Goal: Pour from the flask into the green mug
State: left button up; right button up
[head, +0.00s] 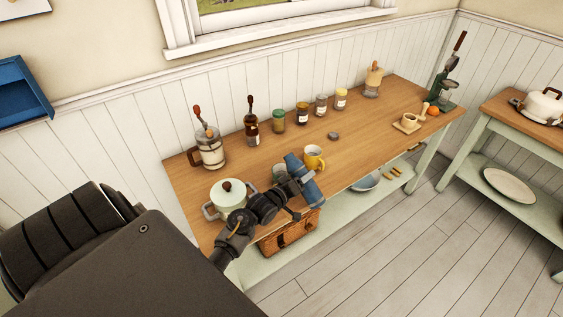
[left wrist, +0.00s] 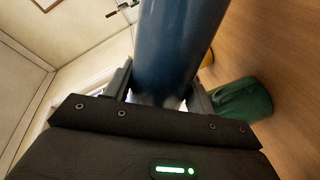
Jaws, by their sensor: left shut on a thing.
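My left gripper (head: 298,183) is shut on the blue flask (head: 294,163) and holds it above the front part of the wooden table. In the left wrist view the flask (left wrist: 172,45) stands between the two fingers of the gripper (left wrist: 158,92). The flask looks tilted in the head view. The green mug (head: 279,172) stands on the table just behind my gripper, partly hidden by it. In the left wrist view the green mug (left wrist: 242,100) is to the right of the flask, apart from it. My right gripper is in neither view.
A yellow mug (head: 314,159) stands close behind the flask. A lidded pot (head: 229,196) is left of my gripper. A French press (head: 210,150), bottle (head: 251,128) and several jars line the back.

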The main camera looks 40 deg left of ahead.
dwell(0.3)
pick_arm(q)
jog(key=shift+d+r+n+h, duration=0.2)
jog(key=shift+d+n+h, duration=0.1)
jog(key=shift+n, duration=0.7)
dwell(0.5)
jog(key=shift+d+f+n+b, duration=0.2)
jog(key=shift+f+n+b, duration=0.15)
jog(key=shift+n, duration=0.35)
dwell(0.8)
jog(key=shift+a+f+n+g+h+p, duration=0.1)
jog(key=shift+a+n+g+h+p, duration=0.3)
jog(key=shift+n+p, duration=0.5)
dwell(1.6)
jog(key=shift+a+r+p, duration=0.1)
jog(key=shift+r+p, duration=0.1)
jog(key=shift+p, duration=0.55)
dwell(0.5)
